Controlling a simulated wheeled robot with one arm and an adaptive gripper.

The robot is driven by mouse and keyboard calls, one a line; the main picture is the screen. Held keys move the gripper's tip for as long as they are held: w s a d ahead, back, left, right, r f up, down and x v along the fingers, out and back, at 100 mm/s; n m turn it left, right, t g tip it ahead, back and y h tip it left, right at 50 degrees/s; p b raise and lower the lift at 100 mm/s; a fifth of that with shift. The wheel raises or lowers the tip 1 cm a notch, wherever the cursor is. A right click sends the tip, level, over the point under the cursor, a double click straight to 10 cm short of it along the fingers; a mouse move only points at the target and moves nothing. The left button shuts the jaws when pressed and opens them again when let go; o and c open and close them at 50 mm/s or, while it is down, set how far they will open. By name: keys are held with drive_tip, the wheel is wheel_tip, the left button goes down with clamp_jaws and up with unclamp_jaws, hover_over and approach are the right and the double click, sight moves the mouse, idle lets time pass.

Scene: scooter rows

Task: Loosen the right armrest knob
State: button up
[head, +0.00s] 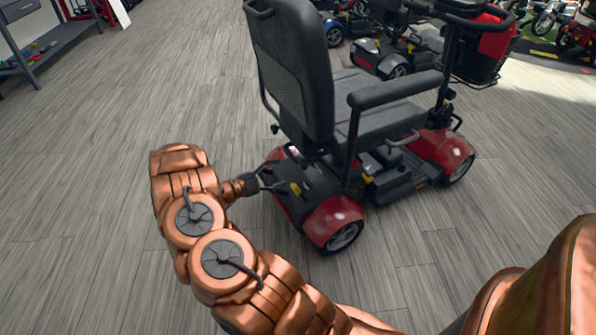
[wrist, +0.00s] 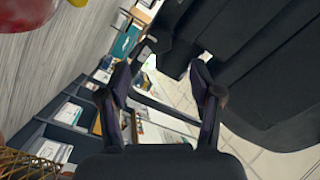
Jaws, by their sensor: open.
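The scooter's seat (head: 295,70) is black, with a tall backrest. Its right armrest (head: 395,90) is a black padded bar on the side nearer to me, with a dark upright post (head: 351,150) under it. I cannot make out the armrest knob in either view. My gripper (head: 278,186) is low behind the seat, over the scooter's dark rear body. In the wrist view my gripper (wrist: 162,85) has its two dark fingers apart, with nothing seen between them. A large black surface (wrist: 270,75), apparently the seat, fills the right side there.
The scooter's red rear fender (head: 335,218) and wheel stand close by my gripper. More scooters (head: 385,50) stand behind at the top. A workbench (head: 40,50) is at the far left. The grey plank floor (head: 90,180) is clear at left. Shelves (wrist: 70,115) show in the wrist view.

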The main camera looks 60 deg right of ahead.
sight(301, 165)
drive_tip(key=shift+b+x, duration=0.6)
drive_tip(key=shift+x, duration=3.3)
drive_tip(key=shift+c, duration=0.4)
drive_tip(key=shift+s, duration=0.1)
drive_tip(key=c, duration=1.1)
drive_tip(key=shift+o, duration=0.2)
